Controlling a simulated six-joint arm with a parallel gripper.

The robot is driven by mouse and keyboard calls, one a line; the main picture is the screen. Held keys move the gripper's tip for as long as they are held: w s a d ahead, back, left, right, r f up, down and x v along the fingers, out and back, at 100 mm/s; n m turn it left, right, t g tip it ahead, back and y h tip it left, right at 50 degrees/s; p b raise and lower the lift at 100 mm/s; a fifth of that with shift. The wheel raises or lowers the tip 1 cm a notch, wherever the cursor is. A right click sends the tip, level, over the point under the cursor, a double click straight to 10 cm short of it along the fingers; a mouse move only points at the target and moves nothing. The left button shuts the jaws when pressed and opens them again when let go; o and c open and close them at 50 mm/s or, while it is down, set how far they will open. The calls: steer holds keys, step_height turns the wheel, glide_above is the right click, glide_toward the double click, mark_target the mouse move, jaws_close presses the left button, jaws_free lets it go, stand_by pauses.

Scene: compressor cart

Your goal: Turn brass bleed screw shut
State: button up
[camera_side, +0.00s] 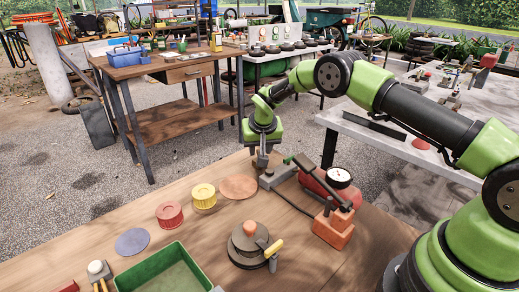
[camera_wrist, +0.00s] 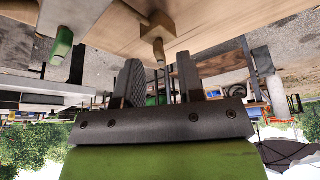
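My gripper (camera_side: 262,158) points down over the far edge of the wooden bench, just beside the grey block and lever of the compressor assembly (camera_side: 315,183). In the wrist view, the two fingers of my gripper (camera_wrist: 159,62) stand apart with an empty gap between them. A small brass-coloured stub (camera_wrist: 158,46), possibly the bleed screw, projects from a brown block and lines up with that gap. Whether the fingertips touch it cannot be told. In the side view I cannot make out the bleed screw for certain.
A grey disc with a yellow-handled tool (camera_side: 248,245), a green tray (camera_side: 165,272), a yellow can (camera_side: 203,196) and a red can (camera_side: 169,214) occupy the bench.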

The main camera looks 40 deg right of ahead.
steer(key=shift+w+d+f, duration=0.1)
steer(key=shift+w+f, duration=0.1)
steer(key=shift+f, duration=0.4)
jaws_close()
steer(key=shift+w+m+g+h, duration=0.1)
steer(key=shift+m+g+h, duration=0.25)
steer(key=shift+m, duration=0.8)
steer(key=shift+m+g+h, duration=0.15)
steer(key=shift+m+h, duration=0.3)
steer(key=shift+m, duration=0.7)
jaws_free()
steer(key=v, duration=1)
